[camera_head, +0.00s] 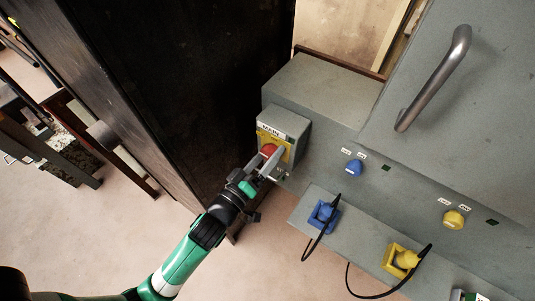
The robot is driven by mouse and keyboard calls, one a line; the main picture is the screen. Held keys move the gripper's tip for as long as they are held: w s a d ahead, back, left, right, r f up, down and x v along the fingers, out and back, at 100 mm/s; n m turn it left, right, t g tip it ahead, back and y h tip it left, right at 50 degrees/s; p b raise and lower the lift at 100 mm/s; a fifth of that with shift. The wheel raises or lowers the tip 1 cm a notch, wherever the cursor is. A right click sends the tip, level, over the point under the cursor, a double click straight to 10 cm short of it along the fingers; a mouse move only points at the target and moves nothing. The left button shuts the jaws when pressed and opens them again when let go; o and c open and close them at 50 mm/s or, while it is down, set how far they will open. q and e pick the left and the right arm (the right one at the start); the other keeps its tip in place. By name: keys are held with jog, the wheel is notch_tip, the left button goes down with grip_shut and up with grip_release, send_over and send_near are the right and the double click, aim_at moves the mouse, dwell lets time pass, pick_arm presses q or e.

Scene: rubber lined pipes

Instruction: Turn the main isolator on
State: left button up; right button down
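The main isolator (269,150) is a red rotary knob on a yellow plate. It sits on the front of a grey box at the middle of the head view, under a white label that seems to read "MAIN". My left gripper (273,165) reaches up from the lower left, with its fingertips right at the knob. The fingers cover part of the knob, and I cannot tell whether they touch or grip it. The knob's exact angle is partly hidden. My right gripper is not in view.
A grey panel carries a blue knob (354,168), a yellow knob (453,220) and a metal handle (434,78). A blue plug (323,215) and a yellow plug (402,259) with black cables sit below. A tall dark cabinet (190,80) stands close on the left.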

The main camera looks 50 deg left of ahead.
pick_arm(q)
jog(key=c, duration=1.2)
jog(key=shift+r+m, duration=0.1)
jog(key=shift+m, duration=0.3)
jog(key=m+p, duration=0.1)
jog(key=m, duration=0.1)
jog(key=shift+m, duration=0.4)
jog(key=m+p, duration=0.2)
jog(key=m, duration=0.3)
jog(key=m+p, duration=0.1)
jog(key=m, duration=0.4)
jog(key=shift+p, duration=0.4)
jog(key=m+p, duration=0.1)
jog(key=m, duration=0.3)
jog(key=shift+m, duration=0.3)
